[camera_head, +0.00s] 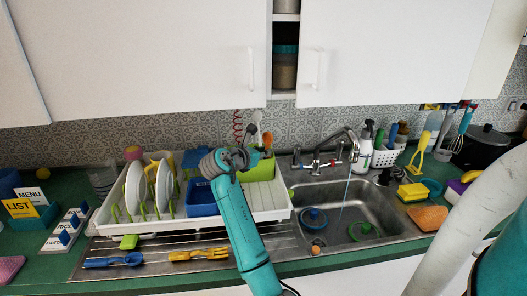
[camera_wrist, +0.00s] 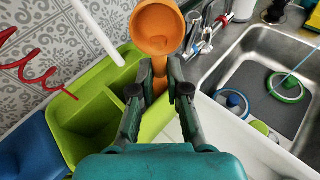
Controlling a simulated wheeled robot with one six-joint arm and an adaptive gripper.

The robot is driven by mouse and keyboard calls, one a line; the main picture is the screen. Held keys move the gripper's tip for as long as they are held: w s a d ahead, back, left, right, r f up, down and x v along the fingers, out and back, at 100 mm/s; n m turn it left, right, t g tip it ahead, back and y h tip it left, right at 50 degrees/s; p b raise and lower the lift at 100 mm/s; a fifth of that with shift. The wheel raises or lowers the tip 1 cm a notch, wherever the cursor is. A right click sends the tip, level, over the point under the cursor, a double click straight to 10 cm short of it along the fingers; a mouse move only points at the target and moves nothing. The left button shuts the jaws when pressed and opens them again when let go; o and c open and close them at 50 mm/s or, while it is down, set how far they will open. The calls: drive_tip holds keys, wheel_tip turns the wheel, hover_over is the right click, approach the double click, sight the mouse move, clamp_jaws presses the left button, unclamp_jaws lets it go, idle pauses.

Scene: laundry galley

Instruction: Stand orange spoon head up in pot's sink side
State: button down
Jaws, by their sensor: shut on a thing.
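The orange spoon shows in the wrist view (camera_wrist: 157,28) with its round head towards the top of the picture, beyond my fingertips. In the head view, its orange head (camera_head: 267,139) shows just right of my gripper (camera_head: 238,158). My gripper (camera_wrist: 160,78) is shut on the spoon below its head. The lime green pot (camera_wrist: 85,105) lies beneath and left of my fingers, with a divider and an open compartment visible. Its sink side is partly covered by my gripper. The pot also shows in the head view (camera_head: 263,171) at the rack's right end. The spoon's lower end is hidden.
The white dish rack (camera_head: 270,215) holds plates (camera_head: 163,185) and a blue bin (camera_head: 201,197). A red coiled utensil (camera_wrist: 35,70) and a white handle (camera_wrist: 97,32) rise near the pot. The sink (camera_head: 345,208) and faucet (camera_head: 325,158) are to the right.

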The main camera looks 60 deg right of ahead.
drive_tip(key=shift+f, duration=0.65)
drive_tip(key=c, duration=1.1)
unclamp_jaws()
drive_tip(key=shift+a, duration=0.1)
drive_tip(key=shift+v, duration=4.4)
drive_tip(key=shift+s, duration=0.15)
